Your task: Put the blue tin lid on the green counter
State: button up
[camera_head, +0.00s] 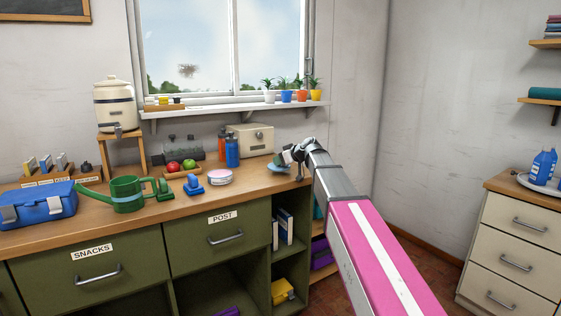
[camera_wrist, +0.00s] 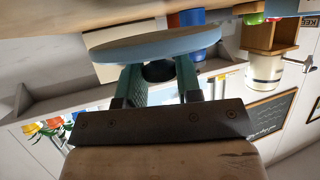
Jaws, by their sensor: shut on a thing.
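The blue tin lid (camera_wrist: 155,46) is a pale blue disc, seen nearly edge-on in the wrist view. My gripper (camera_wrist: 160,70) is shut on it, with a teal finger on each side below the disc. In the head view the lid (camera_head: 277,168) shows only in part beside my gripper (camera_head: 287,158), over the right end of the green counter (camera_head: 245,194). The counter has a wooden top and green drawer fronts. I cannot tell whether the lid touches the top.
A white-and-pink round tin (camera_head: 219,177), a blue tape dispenser-like object (camera_head: 193,185), a green watering can (camera_head: 128,193) and a blue toolbox (camera_head: 38,206) stand on the counter. The front right top is fairly clear.

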jog(key=shift+s+f, duration=0.1)
jog(key=shift+f, duration=0.3)
jog(key=shift+s+f, duration=0.1)
jog(key=shift+f, duration=0.3)
jog(key=o, duration=0.9)
jog(key=shift+s, duration=0.1)
jog(key=shift+o, duration=0.2)
jog(key=shift+r, duration=0.6)
jog(key=v, duration=1.2)
jog(key=shift+w, duration=0.3)
